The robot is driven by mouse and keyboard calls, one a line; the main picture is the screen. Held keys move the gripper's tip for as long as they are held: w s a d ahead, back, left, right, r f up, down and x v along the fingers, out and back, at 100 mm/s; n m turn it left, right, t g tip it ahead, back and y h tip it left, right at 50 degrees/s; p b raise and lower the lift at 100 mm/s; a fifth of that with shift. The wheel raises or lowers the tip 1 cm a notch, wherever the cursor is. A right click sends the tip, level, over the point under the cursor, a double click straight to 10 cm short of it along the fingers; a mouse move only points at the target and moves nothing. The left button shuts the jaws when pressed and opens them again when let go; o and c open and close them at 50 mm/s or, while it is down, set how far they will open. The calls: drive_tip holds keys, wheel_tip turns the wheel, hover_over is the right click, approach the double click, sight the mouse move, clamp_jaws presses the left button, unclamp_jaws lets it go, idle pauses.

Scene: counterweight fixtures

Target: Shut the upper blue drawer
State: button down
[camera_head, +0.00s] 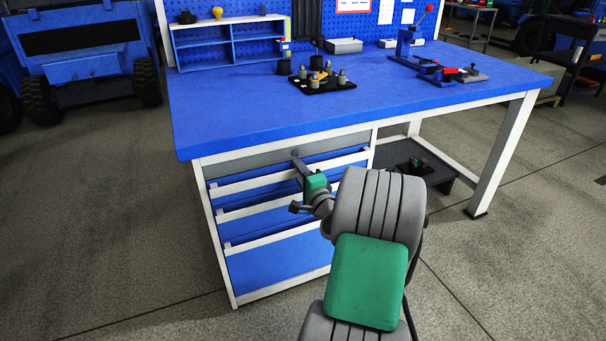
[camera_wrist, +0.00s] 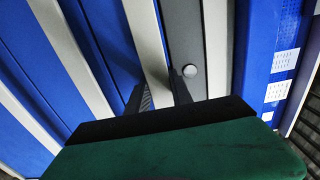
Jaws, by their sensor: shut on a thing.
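The upper blue drawer has a white front strip (camera_head: 240,184) just below a grey drawer (camera_head: 245,162) in the bench's cabinet. A dark blue band shows behind the strip; how far the drawer stands out is hard to tell. My gripper (camera_head: 298,166) reaches this strip near its middle. In the wrist view my gripper (camera_wrist: 160,92) has one finger on each side of the white strip (camera_wrist: 146,35) and is shut on it.
Lower blue drawers with white strips (camera_head: 250,207) lie below. The blue bench top (camera_head: 230,110) overhangs the cabinet and holds a black tray of parts (camera_head: 318,86), a shelf (camera_head: 230,45) and a red-handled press (camera_head: 410,40). The floor left of the cabinet is clear.

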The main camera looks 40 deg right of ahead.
drive_tip(key=shift+r, duration=0.15)
drive_tip(key=c, duration=1.3)
unclamp_jaws()
drive_tip(key=shift+w, duration=0.1)
drive_tip(key=shift+o, duration=0.9)
drive_tip(key=shift+s+f, duration=0.2)
drive_tip(key=shift+s, duration=0.05)
drive_tip(key=b+v, duration=0.2)
drive_tip(key=v, duration=1.5)
drive_tip(key=w+a+n+g+y+p, duration=0.3)
drive_tip(key=a+n+y+p, duration=0.15)
drive_tip(key=a, duration=0.35)
drive_tip(key=w+a+n+g+y+p, duration=0.35)
drive_tip(key=a+n, duration=0.25)
drive_tip(key=a, duration=0.2)
drive_tip(key=s+a+r+n+g+p, duration=0.4)
drive_tip(key=a+n+g+p, duration=0.1)
drive_tip(key=a+n+p, duration=0.2)
drive_tip(key=shift+s+a+r+p, duration=0.25)
drive_tip(key=shift+a+p, duration=0.2)
drive_tip(key=shift+a, duration=0.75)
